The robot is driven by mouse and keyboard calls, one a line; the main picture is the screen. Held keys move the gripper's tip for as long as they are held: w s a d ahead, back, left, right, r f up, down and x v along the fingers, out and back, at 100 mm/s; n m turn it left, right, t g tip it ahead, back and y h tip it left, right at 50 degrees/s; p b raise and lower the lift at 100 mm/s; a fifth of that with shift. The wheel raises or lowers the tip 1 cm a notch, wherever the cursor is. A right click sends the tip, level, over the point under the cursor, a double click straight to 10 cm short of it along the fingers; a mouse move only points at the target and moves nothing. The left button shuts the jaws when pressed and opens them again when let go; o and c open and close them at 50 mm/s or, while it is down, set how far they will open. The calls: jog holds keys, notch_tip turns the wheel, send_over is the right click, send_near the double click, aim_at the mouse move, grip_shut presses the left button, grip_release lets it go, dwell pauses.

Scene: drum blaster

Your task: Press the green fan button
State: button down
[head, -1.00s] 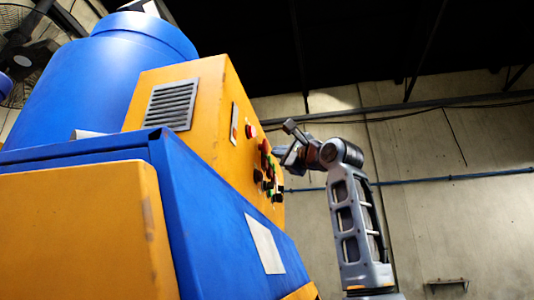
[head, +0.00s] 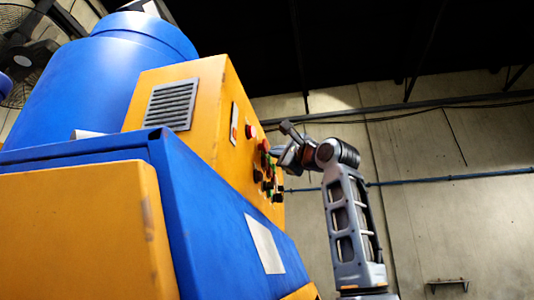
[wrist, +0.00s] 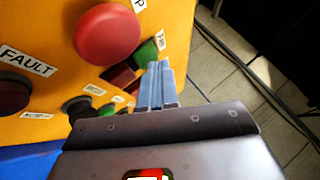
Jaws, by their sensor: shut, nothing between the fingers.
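The green fan button (wrist: 148,52) shows in the wrist view beside a small label that seems to read FAN. It sits on the orange control panel (wrist: 45,30), partly covered by my fingers. My gripper (wrist: 158,68) is shut and empty, its fingertips overlapping the green button's lower right edge. I cannot tell whether they touch it. In the head view my gripper (head: 284,158) is at the panel face, and its tips are hard to make out among the buttons.
A large red button (wrist: 107,34) stands out left of the fingers. A dark red button (wrist: 118,78) adjoins the green one. A black FAULT button (wrist: 12,92) and a black knob (wrist: 76,106) are farther left. Open floor (wrist: 225,85) shows right of the panel.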

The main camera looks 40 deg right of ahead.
jog(key=shift+w+a, duration=0.1)
jog(key=shift+w, duration=0.05)
dwell(0.4)
jog(key=shift+s+d, duration=0.5)
jog(key=shift+s, duration=0.2)
jog(key=shift+s+d, duration=0.1)
jog(key=s+d, duration=0.1)
jog(key=s, duration=0.1)
jog(key=s+d, duration=0.1)
jog(key=d, duration=0.1)
jog(key=shift+s, duration=0.4)
jog(key=shift+s+f, duration=0.1)
dwell(0.8)
